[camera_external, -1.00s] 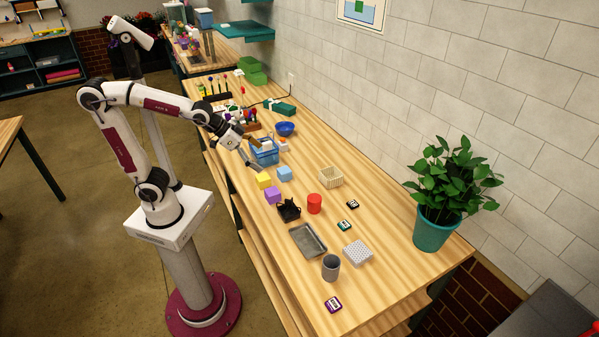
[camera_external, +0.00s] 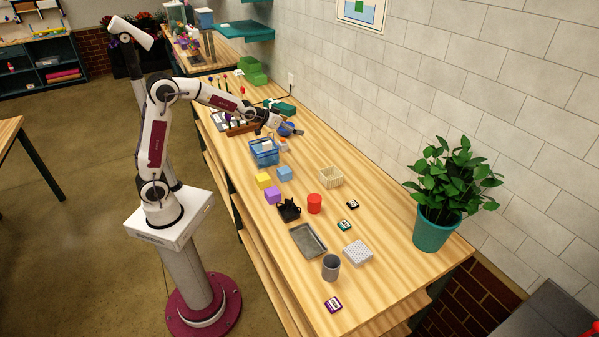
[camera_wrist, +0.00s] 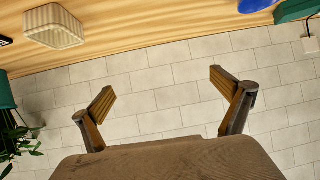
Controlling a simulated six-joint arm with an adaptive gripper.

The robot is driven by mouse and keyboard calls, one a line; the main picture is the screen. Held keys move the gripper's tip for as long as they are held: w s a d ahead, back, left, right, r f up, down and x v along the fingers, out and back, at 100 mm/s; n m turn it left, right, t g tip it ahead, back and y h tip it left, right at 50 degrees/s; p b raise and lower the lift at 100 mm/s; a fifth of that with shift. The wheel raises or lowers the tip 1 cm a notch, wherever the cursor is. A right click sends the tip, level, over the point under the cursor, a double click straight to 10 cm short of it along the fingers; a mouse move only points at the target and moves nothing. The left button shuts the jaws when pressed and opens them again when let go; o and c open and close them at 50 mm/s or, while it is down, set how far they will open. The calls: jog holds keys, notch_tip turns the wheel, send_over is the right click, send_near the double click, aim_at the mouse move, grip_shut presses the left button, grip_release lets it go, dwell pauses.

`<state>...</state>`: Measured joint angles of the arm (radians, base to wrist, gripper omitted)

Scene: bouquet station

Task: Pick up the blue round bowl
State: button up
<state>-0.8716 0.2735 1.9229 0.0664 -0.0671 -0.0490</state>
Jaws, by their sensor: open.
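The blue round bowl (camera_external: 284,129) stands on the table in the external view, partly hidden behind my gripper (camera_external: 292,131). In the wrist view only a part of the blue bowl (camera_wrist: 257,4) shows at the top edge, right of the middle. My gripper (camera_wrist: 162,85) is open and empty, with its two fingers wide apart, and the wall is behind them in that view. In the external view my gripper overlaps the bowl. I cannot tell whether they touch.
A blue basket (camera_external: 264,153) stands just in front of the bowl. A green case (camera_external: 281,108) lies behind it, also in the wrist view (camera_wrist: 296,9). A cream basket (camera_external: 331,177) is farther right, near the tiled wall (camera_external: 480,80). Coloured blocks lie near the blue basket.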

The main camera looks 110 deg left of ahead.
jog(key=s+a+f+n+y, duration=0.1)
jog(key=s+a+f, duration=0.15)
jog(key=a, duration=0.45)
jog(key=s+a+f+n+y, duration=0.1)
jog(key=s+a+f, duration=0.1)
jog(key=s+a, duration=0.35)
jog(key=n+g+y, duration=0.2)
send_over(281, 128)
jog(key=w+d, duration=0.2)
jog(key=d, duration=0.3)
notch_tip(281, 128, down, 4)
jog(key=shift+w+d+f, duration=0.1)
jog(key=shift+w+f, duration=0.05)
jog(key=shift+f, duration=0.05)
jog(key=shift+f, duration=0.1)
jog(key=shift+f, duration=1.65)
jog(key=shift+f, duration=1.9)
jog(key=shift+x, duration=1.45)
jog(key=shift+r, duration=0.15)
jog(key=shift+c, duration=0.4)
jog(key=c, duration=1.2)
